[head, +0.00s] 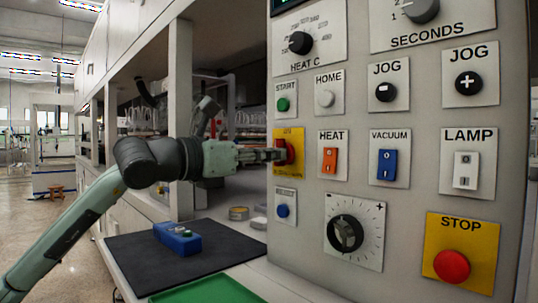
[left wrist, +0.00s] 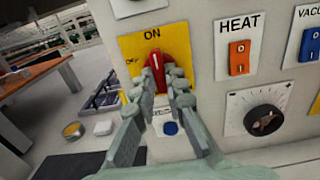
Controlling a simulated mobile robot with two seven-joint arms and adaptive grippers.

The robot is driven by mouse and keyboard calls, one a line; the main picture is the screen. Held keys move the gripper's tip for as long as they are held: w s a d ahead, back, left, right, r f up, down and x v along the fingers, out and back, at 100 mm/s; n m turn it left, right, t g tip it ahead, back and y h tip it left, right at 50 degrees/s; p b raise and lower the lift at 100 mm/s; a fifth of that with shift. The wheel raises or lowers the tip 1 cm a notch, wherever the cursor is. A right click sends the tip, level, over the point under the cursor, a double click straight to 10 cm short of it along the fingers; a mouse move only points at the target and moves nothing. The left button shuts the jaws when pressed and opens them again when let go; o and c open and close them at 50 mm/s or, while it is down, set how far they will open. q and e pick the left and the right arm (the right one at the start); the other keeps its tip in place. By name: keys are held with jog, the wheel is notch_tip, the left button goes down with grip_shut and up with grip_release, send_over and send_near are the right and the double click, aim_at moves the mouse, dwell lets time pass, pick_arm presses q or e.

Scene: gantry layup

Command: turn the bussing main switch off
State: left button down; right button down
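The bussing main switch is a red rotary handle on a yellow plate (head: 297,138) on the grey control panel; the handle (left wrist: 155,64) shows best in the left wrist view. ON is printed above it and OFF to its left. Its white mark points up toward ON, tilted slightly left. My left gripper (head: 277,154) reaches in from the left to the handle. In the left wrist view its fingers (left wrist: 160,85) lie one on each side of the handle, close against it, and hide its lower part. My right gripper is in neither view.
The orange HEAT switch (head: 329,160) is just right of the main switch, the START button (head: 283,104) above and a blue button (head: 283,210) below. A blue box (head: 178,238) lies on a dark mat (head: 125,255) on the bench. The red STOP button (head: 452,266) is lower right.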

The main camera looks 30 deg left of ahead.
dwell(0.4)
pick_arm(q)
jog(key=n+b, duration=0.2)
jog(key=n, duration=1.5)
jog(key=shift+n+b, duration=0.35)
jog(key=shift+n, duration=0.05)
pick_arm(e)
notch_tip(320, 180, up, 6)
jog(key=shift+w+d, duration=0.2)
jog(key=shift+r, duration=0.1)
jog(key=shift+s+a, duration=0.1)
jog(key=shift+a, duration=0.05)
